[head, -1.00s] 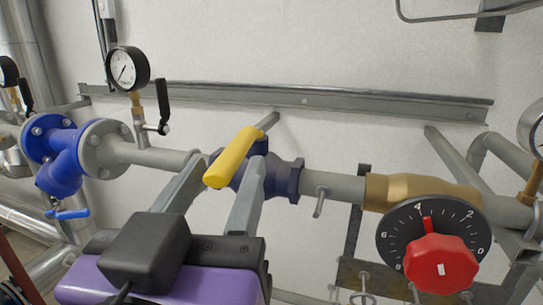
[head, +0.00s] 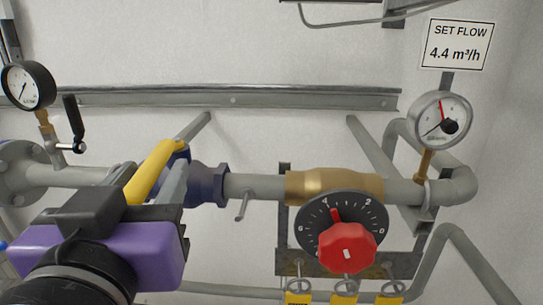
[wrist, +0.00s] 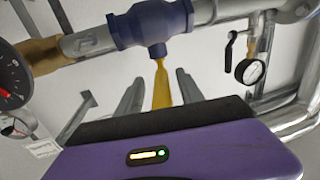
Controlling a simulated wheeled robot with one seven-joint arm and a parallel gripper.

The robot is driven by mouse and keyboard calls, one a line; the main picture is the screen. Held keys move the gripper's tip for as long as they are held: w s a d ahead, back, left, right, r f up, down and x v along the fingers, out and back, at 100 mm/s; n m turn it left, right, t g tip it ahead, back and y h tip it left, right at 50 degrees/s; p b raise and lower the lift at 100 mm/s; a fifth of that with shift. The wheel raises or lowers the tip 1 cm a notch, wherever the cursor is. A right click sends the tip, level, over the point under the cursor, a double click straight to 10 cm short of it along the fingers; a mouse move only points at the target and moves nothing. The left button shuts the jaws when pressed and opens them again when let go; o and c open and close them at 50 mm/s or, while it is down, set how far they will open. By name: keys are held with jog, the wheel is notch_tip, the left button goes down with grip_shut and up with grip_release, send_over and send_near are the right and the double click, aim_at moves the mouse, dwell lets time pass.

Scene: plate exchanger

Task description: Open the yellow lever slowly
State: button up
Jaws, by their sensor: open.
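The yellow lever (head: 153,171) sits on a dark blue valve (head: 208,184) in a grey pipe. In the head view it slants from the valve down to the left, toward me. My gripper (head: 150,182) is open, with its grey fingers at the lever. In the wrist view the yellow lever (wrist: 162,85) hangs from the blue valve (wrist: 150,24), between the two fingers of my gripper (wrist: 157,92). I cannot tell whether either finger touches the lever. My wrist housing hides the lever's near end in the wrist view.
Right of the valve are a brass fitting (head: 335,187), a red knob (head: 347,248) on a black dial and a gauge (head: 441,121). A sign (head: 456,44) reads "SET FLOW 4.4 m³/h". Another gauge (head: 27,85) with a black handle stands left. A small pin (head: 243,205) hangs beside the valve.

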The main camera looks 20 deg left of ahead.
jog(key=shift+w+a, duration=0.1)
jog(key=shift+w, duration=0.05)
grip_shut()
dwell(1.4)
